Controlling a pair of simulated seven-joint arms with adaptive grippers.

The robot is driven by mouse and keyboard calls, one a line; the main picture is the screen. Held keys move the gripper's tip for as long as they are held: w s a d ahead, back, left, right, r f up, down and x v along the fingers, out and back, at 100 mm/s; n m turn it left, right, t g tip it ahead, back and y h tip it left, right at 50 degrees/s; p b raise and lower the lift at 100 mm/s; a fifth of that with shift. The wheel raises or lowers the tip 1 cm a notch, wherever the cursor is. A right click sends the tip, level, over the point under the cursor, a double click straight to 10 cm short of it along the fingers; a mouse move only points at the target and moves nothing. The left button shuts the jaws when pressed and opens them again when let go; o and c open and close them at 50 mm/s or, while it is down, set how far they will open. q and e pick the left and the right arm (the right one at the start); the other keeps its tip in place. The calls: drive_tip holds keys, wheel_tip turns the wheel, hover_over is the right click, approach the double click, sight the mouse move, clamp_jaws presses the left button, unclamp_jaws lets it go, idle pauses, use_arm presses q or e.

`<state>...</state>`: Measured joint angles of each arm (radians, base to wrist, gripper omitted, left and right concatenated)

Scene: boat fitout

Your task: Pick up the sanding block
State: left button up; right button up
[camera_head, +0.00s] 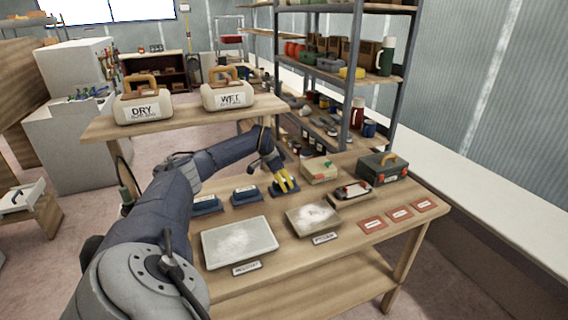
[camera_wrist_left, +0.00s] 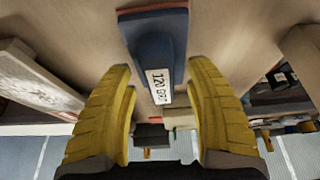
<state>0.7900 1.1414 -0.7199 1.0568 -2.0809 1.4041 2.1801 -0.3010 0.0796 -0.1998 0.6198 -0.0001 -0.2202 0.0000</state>
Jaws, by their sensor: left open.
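Three blue sanding blocks with white labels stand in a row on the wooden bench: a left one (camera_head: 205,206), a middle one (camera_head: 245,196) and a right one (camera_head: 275,190). My left gripper (camera_head: 287,182), with yellow fingers, is over the right block and partly hides it. In the left wrist view this blue block (camera_wrist_left: 152,40), with a reddish base edge and a label that looks like "120 GRIT", lies between the open fingers of the gripper (camera_wrist_left: 160,70). A gap shows on both sides, and no grip is visible. My right gripper is not in view.
A pale tray (camera_head: 240,264) and a smaller tray (camera_head: 333,228) lie in front of the blocks. DRY (camera_head: 143,108) and WET (camera_head: 228,98) caddies sit behind.

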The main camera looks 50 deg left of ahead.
use_arm(q)
drive_tip(key=shift+w+f, duration=0.15)
drive_tip(key=shift+f, duration=0.25)
drive_tip(key=shift+f, duration=0.25)
idle(0.5)
drive_tip(key=shift+c, duration=0.5)
clamp_jaws()
